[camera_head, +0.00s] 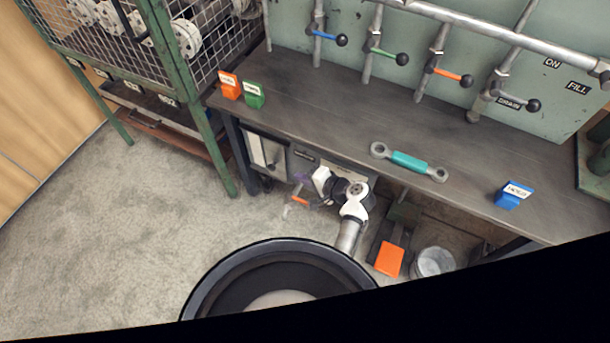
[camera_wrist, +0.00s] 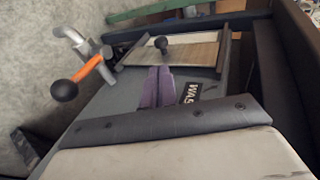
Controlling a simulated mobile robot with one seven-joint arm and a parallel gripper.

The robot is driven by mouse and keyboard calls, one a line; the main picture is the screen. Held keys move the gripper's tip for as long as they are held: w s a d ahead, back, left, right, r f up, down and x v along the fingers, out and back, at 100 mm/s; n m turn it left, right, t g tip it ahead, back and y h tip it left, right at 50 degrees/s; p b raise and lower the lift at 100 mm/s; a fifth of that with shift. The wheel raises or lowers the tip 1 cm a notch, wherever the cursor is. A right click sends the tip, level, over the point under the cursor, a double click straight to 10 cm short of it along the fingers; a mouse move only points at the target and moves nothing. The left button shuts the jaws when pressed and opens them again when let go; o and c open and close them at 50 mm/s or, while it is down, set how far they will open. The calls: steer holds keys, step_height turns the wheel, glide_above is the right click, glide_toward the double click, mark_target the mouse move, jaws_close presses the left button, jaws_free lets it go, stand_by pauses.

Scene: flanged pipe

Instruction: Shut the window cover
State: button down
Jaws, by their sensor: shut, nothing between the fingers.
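In the wrist view, a pale wood-toned panel with a black knob, which looks like the window cover (camera_wrist: 190,54), sits between two dark rails on the grey box front. What lies behind it cannot be seen. In the head view it appears as a pale panel (camera_head: 264,152) under the bench, left of the dark label plate. My gripper, with purple fingers (camera_wrist: 159,72), is shut and empty, just short of the panel on the knob's side. Contact with the panel cannot be judged.
An orange-handled lever (camera_wrist: 89,67) with a black ball end stands left of my fingers. A second pale panel (camera_wrist: 180,158) with a dark screwed bar fills the near side. The workbench (camera_head: 330,115) overhangs the area. An orange pedal (camera_head: 389,259) and metal bucket (camera_head: 434,262) stand to the right.

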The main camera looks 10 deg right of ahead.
steer(key=x, duration=1)
steer(key=shift+w+a, duration=0.1)
steer(key=shift+w, duration=0.05)
steer(key=w+a+b, duration=0.1)
steer(key=w+a, duration=0.4)
steer(key=a, duration=0.2)
steer(key=shift+r, duration=0.15)
